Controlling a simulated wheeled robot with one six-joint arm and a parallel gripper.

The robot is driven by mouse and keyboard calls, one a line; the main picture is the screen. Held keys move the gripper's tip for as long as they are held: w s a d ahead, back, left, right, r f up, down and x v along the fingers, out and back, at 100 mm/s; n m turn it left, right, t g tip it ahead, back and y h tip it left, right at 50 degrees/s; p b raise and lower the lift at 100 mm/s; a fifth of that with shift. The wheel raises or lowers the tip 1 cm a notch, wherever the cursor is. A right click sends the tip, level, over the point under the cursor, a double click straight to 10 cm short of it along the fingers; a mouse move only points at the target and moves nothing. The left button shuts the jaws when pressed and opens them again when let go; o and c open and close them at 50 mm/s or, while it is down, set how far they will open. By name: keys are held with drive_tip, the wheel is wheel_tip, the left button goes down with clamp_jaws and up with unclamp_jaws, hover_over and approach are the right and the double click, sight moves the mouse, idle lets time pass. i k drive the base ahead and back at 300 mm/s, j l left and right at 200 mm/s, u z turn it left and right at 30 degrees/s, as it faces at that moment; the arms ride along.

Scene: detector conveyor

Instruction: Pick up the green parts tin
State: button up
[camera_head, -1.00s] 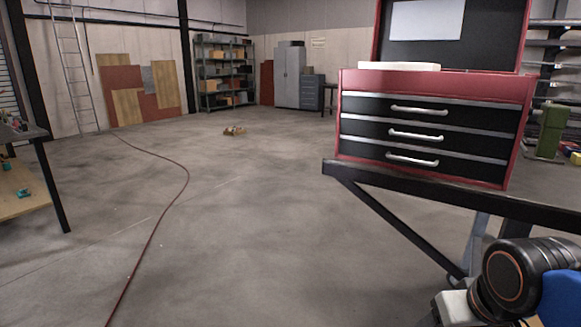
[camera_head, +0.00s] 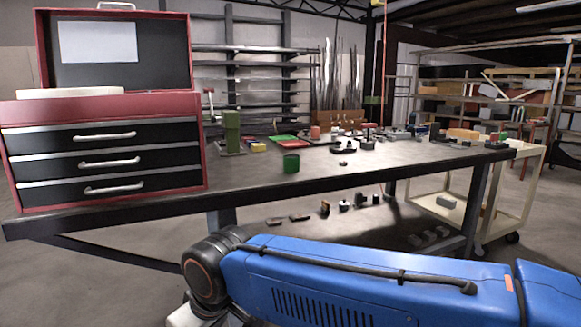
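A small green tin (camera_head: 291,163), round and upright, stands near the front edge of the dark workbench (camera_head: 240,180), to the right of the red tool chest. My blue arm crosses the lower part of the head view, in front of the bench and below the tin. My gripper is not clearly in view; only a pale piece shows at the bottom edge under the arm's dark joint, so its fingers cannot be made out.
A red tool chest (camera_head: 105,105) with black drawers stands on the bench's left end. Behind the tin are a green upright device (camera_head: 231,130), a green tray (camera_head: 284,139) and a red tray (camera_head: 313,137). Several small parts lie farther right. A cream cart (camera_head: 475,215) stands beyond the bench's right end.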

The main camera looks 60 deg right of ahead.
sight(292, 161)
drive_tip(key=i+j+z, duration=0.1)
drive_tip(key=i+j, duration=0.35)
drive_tip(key=j, duration=0.15)
drive_tip(key=z, duration=2.7)
